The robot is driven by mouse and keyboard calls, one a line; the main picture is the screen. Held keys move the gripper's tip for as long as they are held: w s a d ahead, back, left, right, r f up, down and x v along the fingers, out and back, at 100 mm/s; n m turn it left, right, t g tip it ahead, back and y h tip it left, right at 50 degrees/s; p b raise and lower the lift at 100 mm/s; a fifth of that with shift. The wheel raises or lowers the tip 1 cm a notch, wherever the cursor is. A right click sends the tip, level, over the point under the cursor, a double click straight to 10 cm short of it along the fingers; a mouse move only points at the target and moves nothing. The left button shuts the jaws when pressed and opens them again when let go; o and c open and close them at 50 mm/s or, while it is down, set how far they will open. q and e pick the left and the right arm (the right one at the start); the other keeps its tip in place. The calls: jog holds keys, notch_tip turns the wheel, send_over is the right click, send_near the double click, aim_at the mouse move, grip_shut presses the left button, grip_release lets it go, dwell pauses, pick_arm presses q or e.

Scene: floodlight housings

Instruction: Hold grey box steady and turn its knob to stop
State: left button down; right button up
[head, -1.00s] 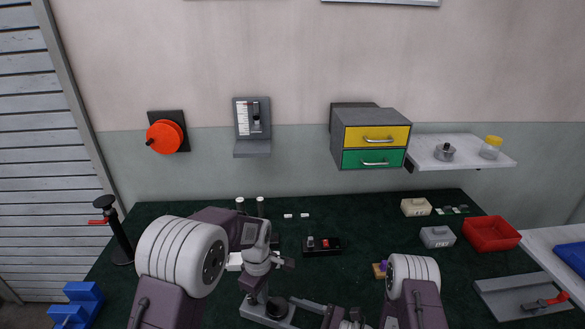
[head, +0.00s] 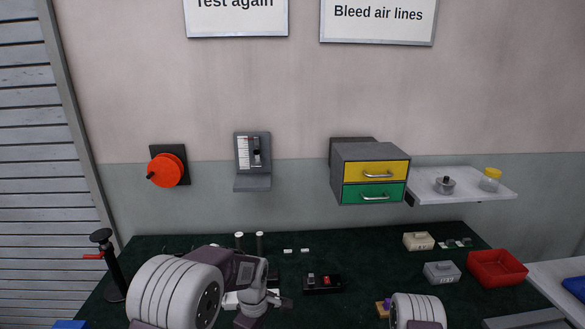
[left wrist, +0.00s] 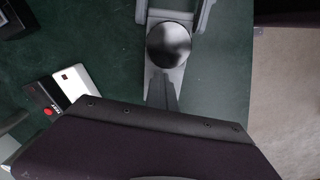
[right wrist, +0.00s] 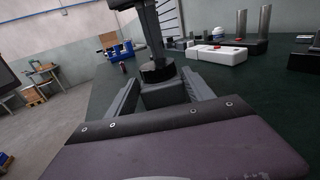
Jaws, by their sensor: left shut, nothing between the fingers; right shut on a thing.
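The grey box (right wrist: 165,97) is between the fingers of my right gripper (right wrist: 163,85), which is shut on it from both sides. Its round black knob (right wrist: 158,71) sits on top. The knob also shows in the left wrist view (left wrist: 169,45), glossy and seen from above, with grey parts around it. My left gripper (left wrist: 161,88) is shut and empty, its tips pointing at the knob. A dark column rises over the knob in the right wrist view, apparently my left gripper's fingers; I cannot tell whether they touch. The box and both grippers' tips are not clear in the head view.
A black unit with a red button (head: 322,283) and a white device (left wrist: 69,83) lie on the green bench. A grey lidded box (head: 441,273), beige box (head: 418,242) and red bin (head: 497,268) stand at right. A black post (head: 112,265) stands left.

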pick_arm(q)
jog(key=shift+s+a, duration=0.35)
jog(key=shift+s, duration=0.3)
pick_arm(e)
jog(key=shift+o, duration=0.3)
jog(key=shift+w+d, duration=0.1)
jog(key=shift+w, duration=0.05)
pick_arm(q)
jog(key=shift+s+a, duration=0.2)
jog(key=shift+a, duration=0.05)
jog(key=shift+d, duration=0.1)
jog(key=shift+s+d, duration=0.15)
jog(key=shift+s, duration=0.15)
notch_tip(320, 180, up, 6)
jog(key=shift+d, duration=0.1)
